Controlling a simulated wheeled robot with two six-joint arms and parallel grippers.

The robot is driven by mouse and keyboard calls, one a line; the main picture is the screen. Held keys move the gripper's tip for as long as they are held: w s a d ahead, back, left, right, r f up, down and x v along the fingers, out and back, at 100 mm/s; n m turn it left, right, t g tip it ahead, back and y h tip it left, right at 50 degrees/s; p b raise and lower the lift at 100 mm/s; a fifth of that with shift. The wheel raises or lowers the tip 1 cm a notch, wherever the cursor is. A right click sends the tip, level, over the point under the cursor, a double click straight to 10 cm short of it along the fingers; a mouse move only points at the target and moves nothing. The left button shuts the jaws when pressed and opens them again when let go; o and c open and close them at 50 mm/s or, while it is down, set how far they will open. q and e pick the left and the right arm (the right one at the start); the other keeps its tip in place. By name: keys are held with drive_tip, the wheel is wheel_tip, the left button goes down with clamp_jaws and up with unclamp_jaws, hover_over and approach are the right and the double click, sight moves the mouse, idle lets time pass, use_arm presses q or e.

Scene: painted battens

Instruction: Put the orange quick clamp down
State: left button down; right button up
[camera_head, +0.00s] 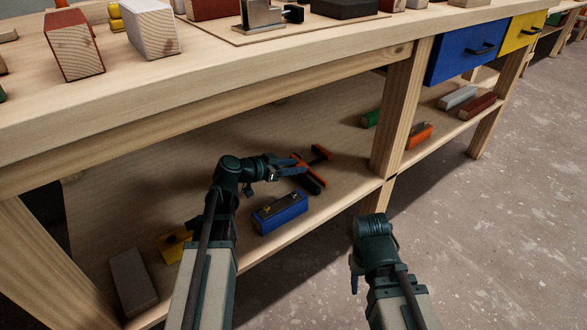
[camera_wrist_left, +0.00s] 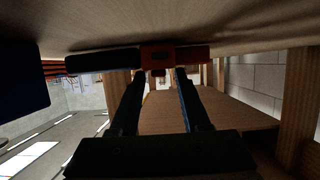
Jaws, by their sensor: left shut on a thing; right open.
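The orange quick clamp (camera_head: 312,180) has an orange body and dark ends. It is low over the lower shelf of the bench, close to the shelf's boards. My left gripper (camera_head: 292,171) is shut on it. In the left wrist view the clamp (camera_wrist_left: 160,57) lies crosswise at the tips of my left gripper (camera_wrist_left: 158,75), right by a wooden surface. I cannot tell whether it touches that surface. My right gripper (camera_head: 355,274) is open outside the shelf, near its front edge, mostly hidden by its own wrist.
On the lower shelf (camera_head: 330,205), a blue block (camera_head: 280,213) stands just in front of the clamp. Yellow (camera_head: 172,246) and grey (camera_head: 132,280) pieces lie left. A post (camera_head: 398,110) rises to the right, with orange (camera_head: 419,137) and green (camera_head: 370,119) pieces beyond. The benchtop overhangs.

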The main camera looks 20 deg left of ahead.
use_arm(q)
drive_tip(key=shift+f, duration=0.1)
drive_tip(key=shift+f, duration=0.15)
drive_tip(key=shift+c, duration=1.8)
unclamp_jaws()
drive_tip(key=shift+r, duration=0.25)
drive_tip(key=p+v, duration=0.4)
drive_tip(key=v, duration=0.7)
drive_tip(key=shift+r, duration=0.1)
drive_tip(key=shift+s+a+r, duration=0.1)
drive_tip(key=shift+s+a, duration=0.2)
drive_tip(key=shift+s, duration=0.05)
